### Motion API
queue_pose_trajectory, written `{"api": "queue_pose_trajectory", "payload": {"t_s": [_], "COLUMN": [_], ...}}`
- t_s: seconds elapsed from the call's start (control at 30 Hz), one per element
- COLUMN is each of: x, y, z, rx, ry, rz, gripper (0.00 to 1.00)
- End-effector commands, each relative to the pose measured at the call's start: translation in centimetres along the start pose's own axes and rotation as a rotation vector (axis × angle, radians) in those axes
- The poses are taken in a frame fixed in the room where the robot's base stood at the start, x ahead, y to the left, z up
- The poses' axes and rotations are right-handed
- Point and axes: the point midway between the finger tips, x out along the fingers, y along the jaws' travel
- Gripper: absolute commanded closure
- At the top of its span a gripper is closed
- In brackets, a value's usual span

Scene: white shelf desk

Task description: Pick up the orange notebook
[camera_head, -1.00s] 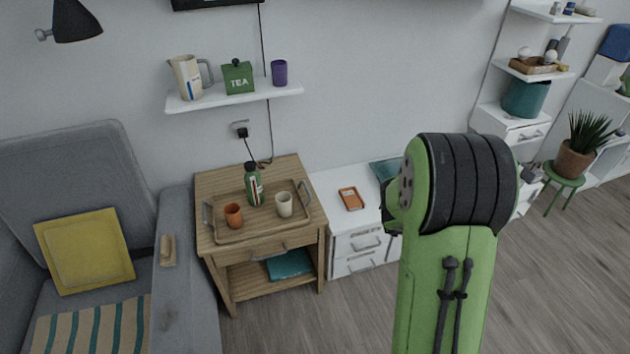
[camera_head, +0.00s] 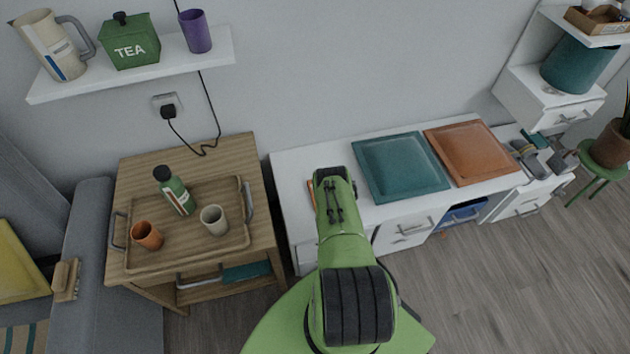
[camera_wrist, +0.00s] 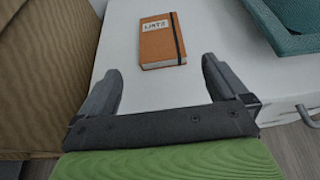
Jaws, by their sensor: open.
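The orange notebook (camera_wrist: 160,45) lies flat on the white desk top in the wrist view. It has a white label with writing and a dark elastic band along its right side. In the head view only a sliver of the notebook (camera_head: 311,190) shows; my arm hides the rest. My gripper (camera_wrist: 160,80) is open and empty, its two fingers spread wide. The notebook lies ahead of the fingertips, roughly centred between them and apart from them. In the head view my arm hides the gripper.
The white desk (camera_head: 290,180) bears a teal tray (camera_head: 400,166) and an orange-brown tray (camera_head: 472,150) right of the notebook. A wooden side table (camera_head: 130,180) with a tray, bottle and cups stands close on the left. A shelf (camera_head: 130,65) hangs above it.

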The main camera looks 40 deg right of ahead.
Motion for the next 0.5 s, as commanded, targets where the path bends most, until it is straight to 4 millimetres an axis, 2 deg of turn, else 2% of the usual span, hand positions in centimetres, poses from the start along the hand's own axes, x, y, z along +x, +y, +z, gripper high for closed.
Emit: {"api": "queue_pose_trajectory", "payload": {"t_s": [0.07,0.3,0.4,0.5], "x": [1.1,7.3,9.3,10.4], "y": [0.1,0.2,0.1,0.1], "z": [-0.2,-0.3,-0.3,-0.2], "rx": [-0.007,-0.006,-0.005,-0.002], "ry": [-0.006,-0.006,-0.005,-0.003], "rz": [0.004,0.006,0.005,0.002], "gripper": [0.0,0.0,0.0,0.0]}}
